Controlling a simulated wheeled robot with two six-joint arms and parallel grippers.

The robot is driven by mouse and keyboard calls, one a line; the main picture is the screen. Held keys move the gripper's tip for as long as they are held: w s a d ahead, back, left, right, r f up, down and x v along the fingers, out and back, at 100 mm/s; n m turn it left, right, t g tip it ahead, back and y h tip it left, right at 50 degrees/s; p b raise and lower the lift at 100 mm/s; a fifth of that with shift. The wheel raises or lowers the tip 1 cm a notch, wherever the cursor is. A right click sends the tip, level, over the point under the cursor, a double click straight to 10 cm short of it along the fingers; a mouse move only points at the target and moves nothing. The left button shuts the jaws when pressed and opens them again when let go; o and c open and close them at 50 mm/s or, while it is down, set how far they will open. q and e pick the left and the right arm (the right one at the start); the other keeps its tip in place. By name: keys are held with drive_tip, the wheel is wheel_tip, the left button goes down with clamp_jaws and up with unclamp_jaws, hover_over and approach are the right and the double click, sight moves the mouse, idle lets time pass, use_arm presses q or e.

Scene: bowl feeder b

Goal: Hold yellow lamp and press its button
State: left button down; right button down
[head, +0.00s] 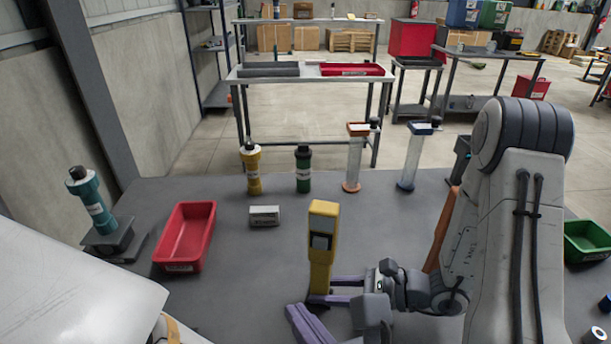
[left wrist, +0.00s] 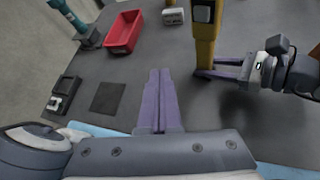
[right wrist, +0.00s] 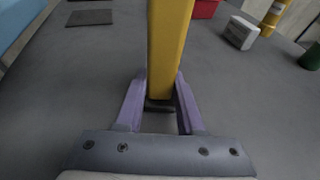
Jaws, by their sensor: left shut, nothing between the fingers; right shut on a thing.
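The yellow lamp (head: 322,262) is a tall block, upright near the front middle of the dark table, with a grey panel on its upper front. My right gripper (head: 319,297) is shut on its lower part. The right wrist view shows the lamp (right wrist: 168,45) between the purple fingers (right wrist: 160,85), its top out of frame. I cannot tell whether its bottom touches the table. I cannot make out the button. My left gripper (head: 298,312) is shut and empty, low in front of the lamp. In the left wrist view its fingers (left wrist: 158,80) are together, apart from the lamp (left wrist: 206,40).
A red bin (head: 187,236) and a small grey box (head: 264,215) stand left of the lamp. Yellow (head: 251,170) and green (head: 303,170) cylinders and two clear columns stand behind. A teal cylinder (head: 92,205) is far left, a green bin (head: 588,240) far right.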

use_arm(q)
approach(308, 244)
drive_tip(key=shift+w+a+f, duration=1.05)
drive_tip(key=shift+w+f, duration=0.15)
drive_tip(key=shift+w, duration=0.05)
drive_tip(key=shift+w, duration=0.1)
idle(1.3)
drive_tip(key=shift+w+d, duration=0.15)
drive_tip(key=shift+w, duration=0.15)
drive_tip(key=shift+w+d, duration=0.1)
drive_tip(key=shift+w, duration=0.2)
idle(0.5)
drive_tip(key=shift+s+a, duration=0.25)
drive_tip(key=shift+s, duration=0.5)
